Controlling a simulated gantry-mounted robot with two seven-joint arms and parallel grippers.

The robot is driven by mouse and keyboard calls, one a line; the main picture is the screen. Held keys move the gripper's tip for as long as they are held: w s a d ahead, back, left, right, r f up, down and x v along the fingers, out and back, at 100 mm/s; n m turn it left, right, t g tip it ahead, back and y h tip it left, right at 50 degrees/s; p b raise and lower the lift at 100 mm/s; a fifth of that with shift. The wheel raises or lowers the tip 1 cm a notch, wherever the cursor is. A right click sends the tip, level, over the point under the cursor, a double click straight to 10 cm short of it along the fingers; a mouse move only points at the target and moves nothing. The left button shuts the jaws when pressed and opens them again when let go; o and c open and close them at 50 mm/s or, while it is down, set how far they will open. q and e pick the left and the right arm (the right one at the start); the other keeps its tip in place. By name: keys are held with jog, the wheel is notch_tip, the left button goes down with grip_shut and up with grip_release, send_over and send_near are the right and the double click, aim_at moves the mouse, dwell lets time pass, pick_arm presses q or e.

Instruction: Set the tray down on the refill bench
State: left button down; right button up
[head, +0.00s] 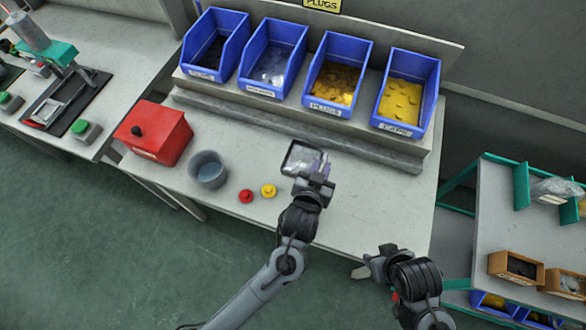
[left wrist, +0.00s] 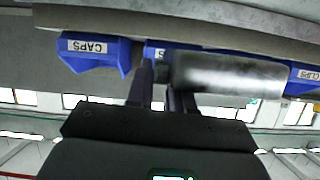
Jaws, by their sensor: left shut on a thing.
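My left gripper (head: 312,172) is shut on a small shiny metal tray (head: 298,157). The tray shows over the light grey bench (head: 350,205), in front of the bin shelf. I cannot tell whether it touches the bench top. In the left wrist view the tray (left wrist: 230,73) is a blurred silver shape at the fingers (left wrist: 160,88), with blue bins behind it. Part of the tray is hidden by the gripper in the head view. My right gripper (head: 366,268) is apart from the tray, at the bench's front edge; its jaw opening is unclear.
Blue bins (head: 330,102) stand in a row on a raised shelf (head: 300,130) behind. A red box (head: 155,133), a grey cup (head: 207,169), a red cap (head: 246,196) and a yellow cap (head: 268,190) stand left. The bench right of the tray is clear.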

aim_at(295, 167)
pick_arm(q)
jog(key=w+a+f, duration=0.1)
jog(key=a, duration=0.1)
jog(key=w+a+f, duration=0.2)
jog(key=w+a+f+b, duration=0.1)
jog(key=w, duration=0.1)
jog(key=shift+a+f, duration=0.3)
jog(key=shift+a, duration=0.1)
jog(key=shift+f+b, duration=0.35)
jog(key=shift+f, duration=1.6)
jog(key=shift+f, duration=0.1)
